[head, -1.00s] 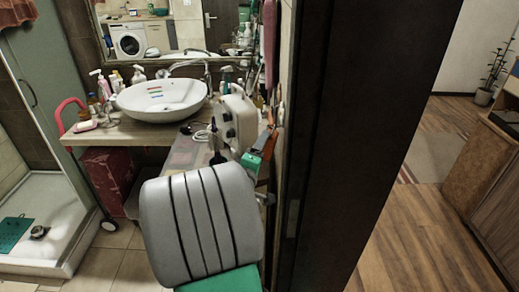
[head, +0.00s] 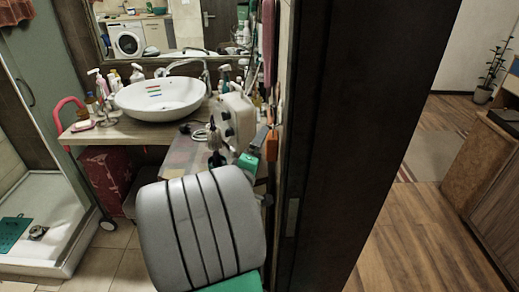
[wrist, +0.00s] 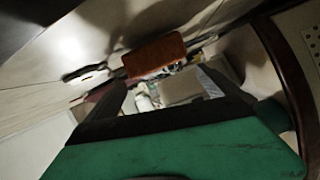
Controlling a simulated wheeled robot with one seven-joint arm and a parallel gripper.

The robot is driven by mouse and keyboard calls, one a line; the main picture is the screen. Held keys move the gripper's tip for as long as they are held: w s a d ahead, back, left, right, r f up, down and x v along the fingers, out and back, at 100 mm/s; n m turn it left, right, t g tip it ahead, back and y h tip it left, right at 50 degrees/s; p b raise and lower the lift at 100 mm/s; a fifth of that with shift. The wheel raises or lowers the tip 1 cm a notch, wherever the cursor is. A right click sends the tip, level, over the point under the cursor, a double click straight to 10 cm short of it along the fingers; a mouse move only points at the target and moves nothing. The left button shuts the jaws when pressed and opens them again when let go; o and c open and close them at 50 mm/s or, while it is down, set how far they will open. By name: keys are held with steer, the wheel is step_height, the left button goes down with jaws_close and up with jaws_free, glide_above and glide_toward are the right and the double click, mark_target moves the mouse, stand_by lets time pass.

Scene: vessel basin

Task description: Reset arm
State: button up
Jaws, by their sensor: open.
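My gripper (wrist: 163,78) shows in the wrist view. Its green body fills the bottom, and its two dark fingers stand apart with nothing held between them. An orange-brown block (wrist: 155,55) shows beyond the fingertips; I cannot tell its distance. In the head view a small green part (head: 248,162) shows beside an orange item (head: 271,146) near the dark door frame. I cannot tell for sure whether that green part is my gripper.
A white basin (head: 160,98) with coloured stripes inside sits on a counter (head: 105,134) crowded with bottles. A shower tray (head: 50,215) is at left. A dark door frame (head: 345,140) stands close at right. Open wooden floor (head: 425,225) lies beyond it.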

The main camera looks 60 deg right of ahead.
steer(key=s+a+b, duration=0.1)
steer(key=a+b, duration=0.1)
steer(key=a, duration=0.5)
steer(key=w+a+f+m+t+y, duration=0.1)
steer(key=w+a+f+y, duration=0.4)
steer(key=w+a, duration=0.15)
steer(key=w+a+f+m+t+y, duration=0.1)
steer(key=w+a+f+m+y, duration=0.1)
steer(key=w+a+f+y, duration=0.35)
steer(key=s+a+r+n+g+y, duration=0.1)
steer(key=a+n+y, duration=0.2)
steer(key=a, duration=2.4)
steer(key=y, duration=0.4)
steer(key=shift+s+a+n, duration=0.2)
steer(key=shift+a+n, duration=0.05)
steer(key=shift+n, duration=0.15)
